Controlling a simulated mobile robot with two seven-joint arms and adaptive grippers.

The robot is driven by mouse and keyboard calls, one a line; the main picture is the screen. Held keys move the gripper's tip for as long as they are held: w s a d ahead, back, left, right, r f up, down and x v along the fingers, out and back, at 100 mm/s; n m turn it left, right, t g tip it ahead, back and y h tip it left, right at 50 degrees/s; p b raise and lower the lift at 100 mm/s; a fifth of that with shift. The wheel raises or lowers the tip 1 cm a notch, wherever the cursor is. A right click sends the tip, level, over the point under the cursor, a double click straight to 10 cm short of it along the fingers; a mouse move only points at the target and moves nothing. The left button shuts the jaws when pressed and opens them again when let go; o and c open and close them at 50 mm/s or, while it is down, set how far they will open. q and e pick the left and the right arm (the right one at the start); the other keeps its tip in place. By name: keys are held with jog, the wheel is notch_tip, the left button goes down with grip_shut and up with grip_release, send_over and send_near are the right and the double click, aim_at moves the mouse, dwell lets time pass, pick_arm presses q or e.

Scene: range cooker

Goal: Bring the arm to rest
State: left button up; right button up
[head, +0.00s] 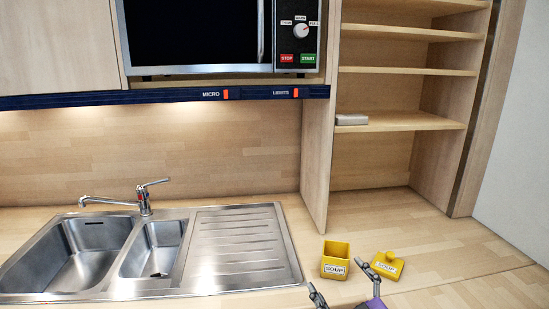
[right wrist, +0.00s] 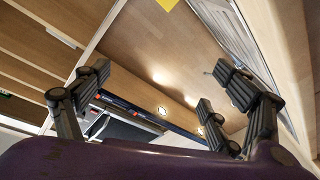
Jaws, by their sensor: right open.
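My right gripper (head: 339,277) shows at the bottom edge of the head view, its two dark fingers spread apart with nothing between them. In the right wrist view, its fingers (right wrist: 160,93) are also wide apart and empty. A yellow box labelled SOUP (head: 335,267) stands upright with its top open on the counter, just beyond the fingers. Its yellow lid with a knob (head: 387,265) lies on the counter to the right of the box, close to the right finger. I cannot tell whether the gripper touches either one. My left gripper is not in view.
A steel sink with a drainer (head: 238,243) and a tap (head: 145,198) fills the left of the counter. A microwave (head: 200,35) sits above. Wooden shelves (head: 405,122) stand at the right, one holding a small grey item (head: 351,119). The counter (head: 385,208) below them is clear.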

jog(key=s+d+f+m+g+h, duration=0.25)
jog(key=s+f, duration=0.45)
jog(key=f, duration=0.4)
jog(key=s+d+f+m+g+h, duration=0.1)
jog(key=s+f+m+g+h, duration=0.2)
jog(key=s+f, duration=0.7)
jog(key=s+f+m+g, duration=0.1)
jog(key=s+f+m, duration=0.1)
jog(key=s+f, duration=0.4)
jog(key=s+d+f+m+g, duration=0.1)
jog(key=s+f+m+g, duration=0.1)
jog(key=s+f, duration=0.4)
jog(key=s, duration=0.5)
jog(key=shift+s+f+b, duration=0.2)
jog(key=shift+f+b, duration=0.1)
jog(key=shift+f, duration=0.1)
